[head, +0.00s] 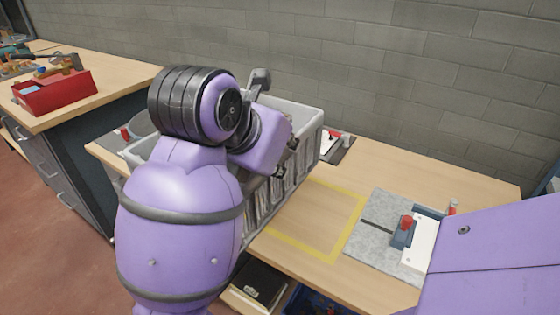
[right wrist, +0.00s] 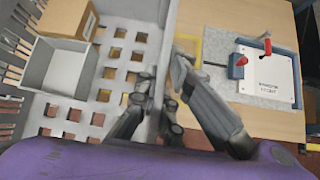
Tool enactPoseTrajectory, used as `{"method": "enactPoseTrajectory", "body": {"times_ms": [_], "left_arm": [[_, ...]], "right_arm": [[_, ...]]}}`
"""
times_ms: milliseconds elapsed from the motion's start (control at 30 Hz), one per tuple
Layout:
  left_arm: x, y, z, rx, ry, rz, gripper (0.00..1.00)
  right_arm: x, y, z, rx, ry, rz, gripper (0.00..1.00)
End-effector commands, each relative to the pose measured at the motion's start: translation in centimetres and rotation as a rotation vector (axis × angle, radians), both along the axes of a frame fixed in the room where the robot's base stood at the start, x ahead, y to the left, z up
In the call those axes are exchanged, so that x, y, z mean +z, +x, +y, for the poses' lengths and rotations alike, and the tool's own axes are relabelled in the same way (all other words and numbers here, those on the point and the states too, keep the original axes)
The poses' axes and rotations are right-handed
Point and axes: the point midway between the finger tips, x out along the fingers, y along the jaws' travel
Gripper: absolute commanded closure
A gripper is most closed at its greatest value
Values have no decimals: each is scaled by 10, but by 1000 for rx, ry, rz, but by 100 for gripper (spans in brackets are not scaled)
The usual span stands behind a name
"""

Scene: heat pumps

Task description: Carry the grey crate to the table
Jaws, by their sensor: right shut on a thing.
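The grey crate (head: 313,135), with slotted walls, is over the wooden table (head: 390,160), left of a yellow taped outline (head: 310,250). I cannot tell whether it touches the tabletop. My right gripper (head: 287,160) is at the crate's right wall, partly hidden by my purple arm. In the right wrist view, the gripper (right wrist: 163,90) is shut with a finger on each side of the wall of the crate (right wrist: 62,65). My left gripper does not show.
A fixture with a red knob (head: 406,222) and white block stands on a grey mat right of the outline. A red tool bin (head: 55,90) stands on a bench at left. A brick wall closes the back.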

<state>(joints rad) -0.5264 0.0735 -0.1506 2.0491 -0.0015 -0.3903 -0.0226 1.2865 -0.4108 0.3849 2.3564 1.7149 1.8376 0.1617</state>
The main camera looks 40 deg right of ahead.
Motion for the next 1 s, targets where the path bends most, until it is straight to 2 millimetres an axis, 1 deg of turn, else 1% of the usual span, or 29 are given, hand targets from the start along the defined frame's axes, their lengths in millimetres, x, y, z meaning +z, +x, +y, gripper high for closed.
{"method": "enactPoseTrajectory", "body": {"times_ms": [67, 200, 400, 500, 700, 1000], "left_arm": [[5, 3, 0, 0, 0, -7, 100], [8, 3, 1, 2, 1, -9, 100], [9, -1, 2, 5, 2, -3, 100], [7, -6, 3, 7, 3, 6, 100], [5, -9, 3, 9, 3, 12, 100], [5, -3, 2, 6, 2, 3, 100]], "right_arm": [[-1, 3, -13, -3, -2, -7, 100], [-13, 10, -40, -4, -7, -7, 100], [-31, 21, -78, -3, -6, -6, 100], [-50, 24, -90, 0, -6, -1, 100], [-73, 31, -109, 1, -6, -4, 100], [-87, 34, -120, 1, -6, -6, 100]]}}
